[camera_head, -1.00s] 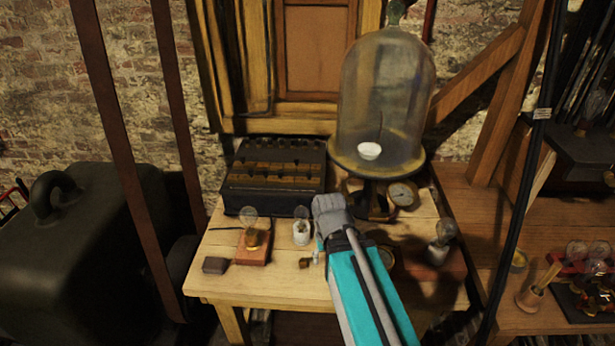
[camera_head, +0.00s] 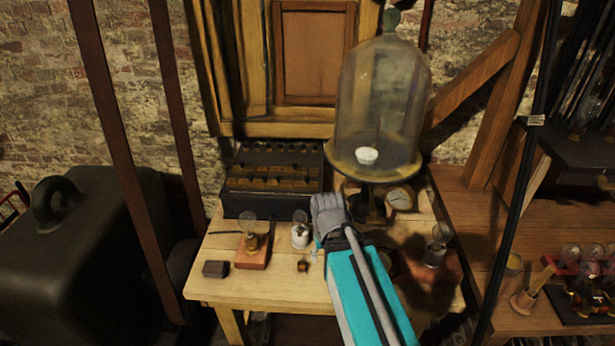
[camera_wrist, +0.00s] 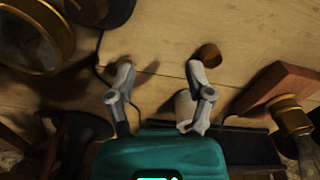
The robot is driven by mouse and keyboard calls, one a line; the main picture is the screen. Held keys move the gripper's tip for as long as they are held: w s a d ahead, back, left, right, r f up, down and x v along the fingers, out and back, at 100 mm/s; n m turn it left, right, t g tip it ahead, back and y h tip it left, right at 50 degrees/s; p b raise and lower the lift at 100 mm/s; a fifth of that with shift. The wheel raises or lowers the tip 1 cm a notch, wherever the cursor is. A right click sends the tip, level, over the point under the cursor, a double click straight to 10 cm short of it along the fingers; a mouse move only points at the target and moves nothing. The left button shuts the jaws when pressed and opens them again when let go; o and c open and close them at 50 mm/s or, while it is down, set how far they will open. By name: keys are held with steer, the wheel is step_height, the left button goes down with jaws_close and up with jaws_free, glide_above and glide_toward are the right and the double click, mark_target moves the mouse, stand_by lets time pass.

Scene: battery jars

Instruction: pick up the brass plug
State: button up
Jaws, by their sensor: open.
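The brass plug (camera_head: 303,266) is a small brown-gold cylinder on the wooden table, near its front edge. In the wrist view the plug (camera_wrist: 209,53) lies just beyond the tip of the right-hand finger, not between the fingers. My gripper (camera_wrist: 159,70) is open and empty, its two grey fingers spread above the bare tabletop. In the head view my gripper (camera_head: 317,250) comes in from the lower right, just to the right of the plug.
A bulb on a red-brown block (camera_head: 253,258) and a dark small block (camera_head: 215,269) stand left of the plug. A white bulb holder (camera_head: 300,237) stands close behind it. A glass bell jar (camera_head: 382,110) and a dark resistance box (camera_head: 272,183) stand at the back.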

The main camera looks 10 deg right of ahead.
step_height(320, 180, up, 13)
steer(key=w+p, duration=0.2)
steer(key=p, duration=1)
step_height(320, 180, up, 8)
steer(key=m+p, duration=0.8)
steer(key=m, duration=0.9)
glide_above(307, 176)
steer(key=shift+w+a+f, duration=0.1)
steer(key=shift+w+f, duration=0.05)
steer(key=shift+f, duration=0.1)
step_height(307, 176, down, 8)
steer(key=b, duration=0.9)
steer(key=shift+f, duration=0.25)
steer(key=shift+s+f+b, duration=0.2)
steer(key=shift+f+b, duration=2.4)
